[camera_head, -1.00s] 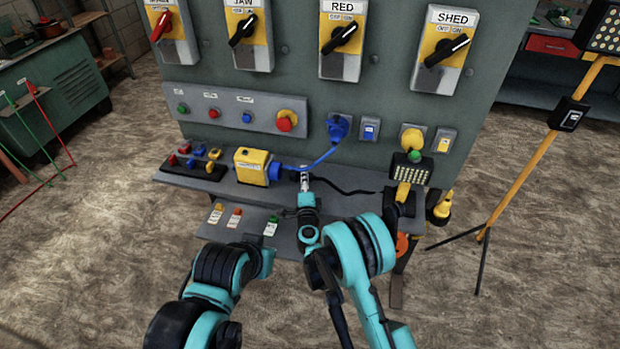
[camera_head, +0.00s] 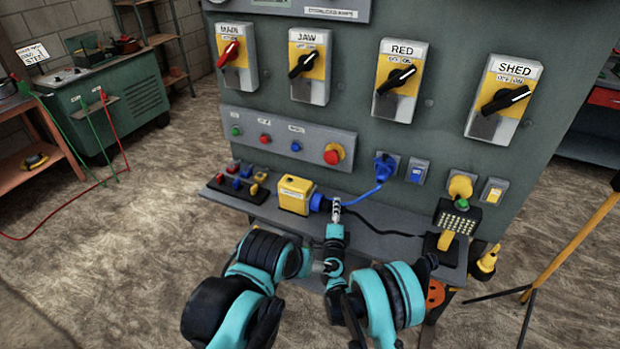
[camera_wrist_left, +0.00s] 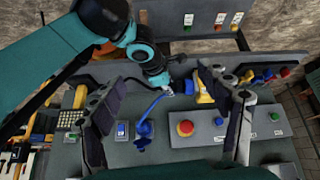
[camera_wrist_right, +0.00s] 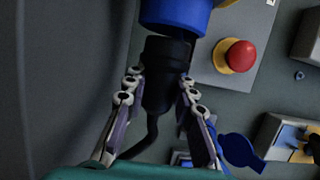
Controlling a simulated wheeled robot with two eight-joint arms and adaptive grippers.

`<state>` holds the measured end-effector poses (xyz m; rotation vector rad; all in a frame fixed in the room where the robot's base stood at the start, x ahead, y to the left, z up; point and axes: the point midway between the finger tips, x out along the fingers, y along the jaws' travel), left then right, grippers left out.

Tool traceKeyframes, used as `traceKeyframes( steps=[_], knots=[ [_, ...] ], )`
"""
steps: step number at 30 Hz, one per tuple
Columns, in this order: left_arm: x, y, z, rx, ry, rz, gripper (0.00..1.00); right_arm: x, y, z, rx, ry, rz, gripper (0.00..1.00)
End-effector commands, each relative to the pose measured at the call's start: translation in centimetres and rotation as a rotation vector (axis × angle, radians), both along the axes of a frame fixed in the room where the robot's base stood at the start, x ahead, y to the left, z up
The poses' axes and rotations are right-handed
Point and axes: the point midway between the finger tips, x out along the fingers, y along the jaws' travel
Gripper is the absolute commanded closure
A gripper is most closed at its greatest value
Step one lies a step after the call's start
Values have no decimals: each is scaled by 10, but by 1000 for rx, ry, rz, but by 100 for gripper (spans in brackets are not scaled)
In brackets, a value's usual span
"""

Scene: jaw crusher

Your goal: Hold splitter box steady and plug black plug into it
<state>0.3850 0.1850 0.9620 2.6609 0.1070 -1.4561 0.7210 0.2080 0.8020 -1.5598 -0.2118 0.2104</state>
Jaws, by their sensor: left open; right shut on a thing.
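The splitter box (camera_head: 295,195) is a yellow box on the bench ledge, with a blue round socket (camera_head: 318,202) on its right end. In the left wrist view the yellow box (camera_wrist_left: 203,92) shows beyond the fingers. My right gripper (camera_head: 336,206) is shut on the black plug (camera_wrist_right: 165,80) at that socket. In the right wrist view the plug's front meets the blue socket's rim (camera_wrist_right: 175,14); how deep it sits cannot be told. My left gripper (camera_wrist_left: 168,115) is open and empty, apart from the box; its fingers are unclear in the head view.
A blue cable (camera_head: 362,196) runs from a blue wall plug (camera_head: 384,167) down towards the box. A black cable (camera_head: 390,232) lies along the ledge. A red button (camera_head: 332,155) sits above.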

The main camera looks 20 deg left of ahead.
Motion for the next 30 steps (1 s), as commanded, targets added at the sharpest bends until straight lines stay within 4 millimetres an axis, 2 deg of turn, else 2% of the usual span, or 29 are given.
traceKeyframes(
  steps=[1,6,10,15,23,30],
  knots=[
    [16,4,13,-20,18,41,22,0,0,0,0,0,0,100],
    [68,17,47,-98,88,202,22,0,0,0,0,0,0,100],
    [108,30,65,-153,139,329,22,0,0,0,0,0,0,100],
    [162,48,77,-218,204,498,22,0,0,0,0,0,0,100],
    [239,82,71,-301,297,767,22,0,0,0,0,0,0,100],
    [297,117,42,-360,375,1021,22,0,0,0,0,0,0,100]
  ],
)
